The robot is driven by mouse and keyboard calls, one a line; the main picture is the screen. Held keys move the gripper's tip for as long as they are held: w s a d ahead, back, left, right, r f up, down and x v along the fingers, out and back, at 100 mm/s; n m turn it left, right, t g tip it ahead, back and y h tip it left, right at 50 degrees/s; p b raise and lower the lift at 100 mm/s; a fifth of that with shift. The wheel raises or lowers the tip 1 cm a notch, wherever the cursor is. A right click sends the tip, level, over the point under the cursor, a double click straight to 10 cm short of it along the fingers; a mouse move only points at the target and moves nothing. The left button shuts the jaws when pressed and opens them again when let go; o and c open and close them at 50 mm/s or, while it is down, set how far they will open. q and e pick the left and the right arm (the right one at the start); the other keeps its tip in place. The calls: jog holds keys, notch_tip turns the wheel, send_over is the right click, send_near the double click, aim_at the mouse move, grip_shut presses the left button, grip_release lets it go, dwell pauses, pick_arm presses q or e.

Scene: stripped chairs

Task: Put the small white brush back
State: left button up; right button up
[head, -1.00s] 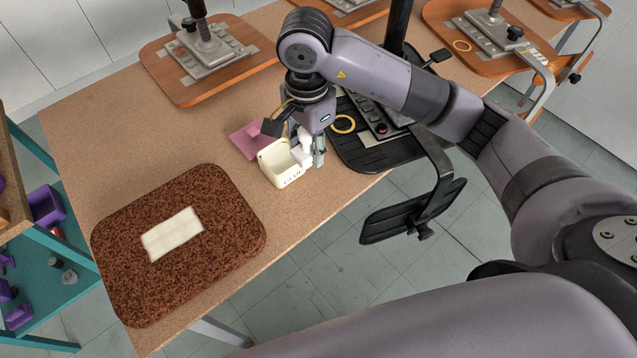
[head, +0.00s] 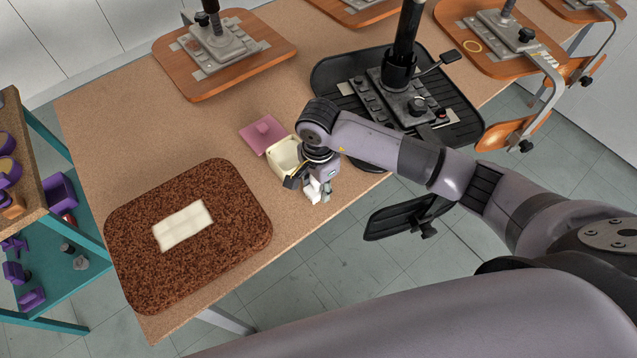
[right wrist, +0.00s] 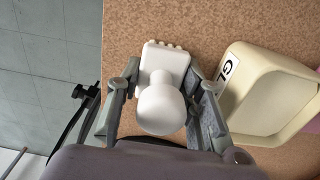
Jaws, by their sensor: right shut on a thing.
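The small white brush (head: 312,190) is in my right gripper (head: 319,197), near the table's front edge. In the right wrist view the brush (right wrist: 163,108) has a round knob on a rectangular head with short bristles, and the right gripper's fingers (right wrist: 162,85) close on it from both sides. A cream open box (head: 284,160) with a dark-lettered label stands just behind the gripper, partly hidden by my arm. In the right wrist view the box (right wrist: 262,95) is to the right, apart from the brush. My left gripper is out of view.
A brown speckled seat pad (head: 235,225) with a white patch (head: 183,226) lies to the left. A black chair part (head: 330,75) is behind my arm. Bare table (head: 105,150) shows around them.

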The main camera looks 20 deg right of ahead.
jog(key=shift+f, duration=0.15)
jog(key=o, duration=1)
jog(key=shift+r, duration=0.4)
notch_tip(320, 180, up, 12)
jog(key=shift+f+b, duration=0.15)
jog(key=shift+b, duration=1.1)
